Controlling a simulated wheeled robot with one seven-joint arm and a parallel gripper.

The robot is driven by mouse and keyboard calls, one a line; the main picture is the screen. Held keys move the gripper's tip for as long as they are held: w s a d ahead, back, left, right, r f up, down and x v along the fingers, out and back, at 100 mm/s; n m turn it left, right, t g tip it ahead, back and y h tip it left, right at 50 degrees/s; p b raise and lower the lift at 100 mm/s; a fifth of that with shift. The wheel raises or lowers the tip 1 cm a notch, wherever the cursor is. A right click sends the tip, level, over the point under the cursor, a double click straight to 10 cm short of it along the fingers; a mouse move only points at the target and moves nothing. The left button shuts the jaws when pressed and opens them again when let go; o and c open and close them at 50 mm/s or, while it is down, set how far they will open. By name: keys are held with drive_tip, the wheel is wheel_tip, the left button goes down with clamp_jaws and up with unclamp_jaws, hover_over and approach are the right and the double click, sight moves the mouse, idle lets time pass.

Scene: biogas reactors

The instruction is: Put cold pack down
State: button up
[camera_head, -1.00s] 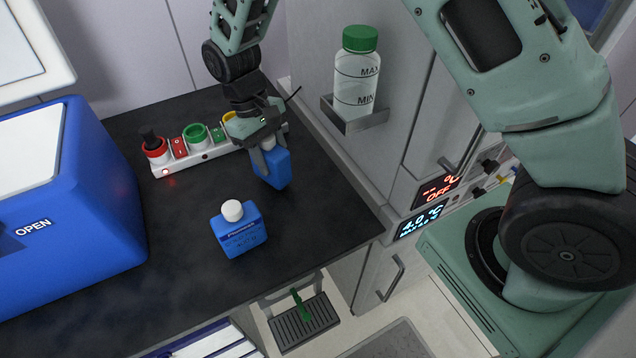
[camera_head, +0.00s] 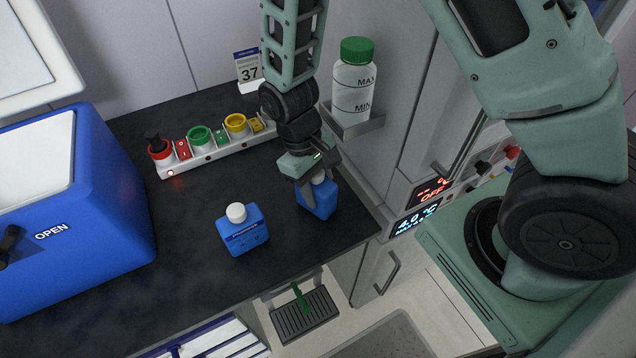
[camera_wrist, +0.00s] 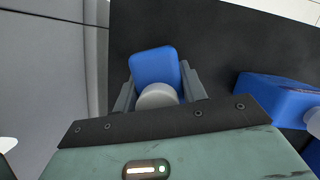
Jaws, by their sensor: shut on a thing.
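My gripper (camera_head: 308,182) is shut on a blue cold pack (camera_head: 319,202) with a pale cap, over the right end of the dark counter. The wrist view shows this pack (camera_wrist: 153,66) and its cap between the two fingers. The pack is roughly upright in the head view. I cannot tell whether its base touches the counter. A second blue cold pack (camera_head: 243,232) with a white cap stands on the counter to its left, apart from it. Part of this second pack (camera_wrist: 275,98) shows at the right of the wrist view.
A blue cooler box (camera_head: 100,200) with its lid up and "OPEN" on it stands at left. A strip of sockets and switches (camera_head: 215,153) lies behind. A green-capped bottle (camera_head: 353,90) sits in a wall holder at right. The counter's front middle (camera_head: 180,275) is clear.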

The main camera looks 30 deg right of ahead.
drive_tip(key=shift+f, duration=0.15)
drive_tip(key=o, duration=1.2)
drive_tip(key=shift+o, duration=0.2)
drive_tip(key=b+v, duration=0.1)
drive_tip(key=v, duration=1)
drive_tip(key=shift+w+a+r+b, duration=0.1)
drive_tip(key=shift+r+b, duration=0.2)
drive_tip(key=shift+b, duration=0.05)
drive_tip(key=shift+a+r, duration=0.1)
drive_tip(key=shift+r, duration=0.2)
drive_tip(key=s+a+r+n+t+y, duration=0.1)
drive_tip(key=s+a+r, duration=0.1)
drive_tip(key=s, duration=0.6)
drive_tip(key=s+a+r+n+t, duration=0.2)
drive_tip(key=s+r, duration=0.2)
drive_tip(key=s, duration=0.4)
drive_tip(key=shift+a+r+y, duration=0.35)
drive_tip(key=shift+y, duration=0.05)
